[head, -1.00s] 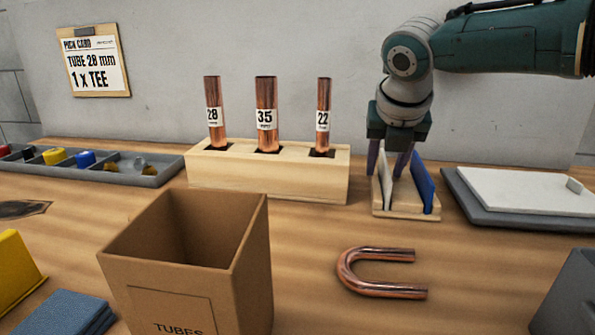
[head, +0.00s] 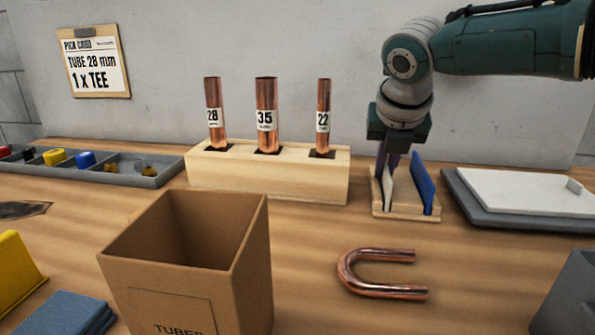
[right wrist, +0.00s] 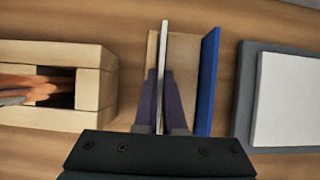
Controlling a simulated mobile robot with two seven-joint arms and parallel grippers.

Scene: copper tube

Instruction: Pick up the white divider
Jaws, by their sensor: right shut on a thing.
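The white divider (head: 387,187) stands upright in a small wooden rack (head: 405,212), to the left of a blue divider (head: 423,186). My right gripper (head: 389,172) reaches down from above and is shut on the white divider, which is still within the rack. In the right wrist view, the white divider (right wrist: 163,70) runs between the two purple fingers (right wrist: 162,100), and the blue divider (right wrist: 208,80) stands apart to the right. My left gripper is not in view.
A wooden block (head: 265,178) with three labelled copper tubes stands just left of the rack. A grey slab with a white plate (head: 520,190) lies to the right. A U-shaped copper tube (head: 382,274) and an open cardboard box (head: 190,260) are in front.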

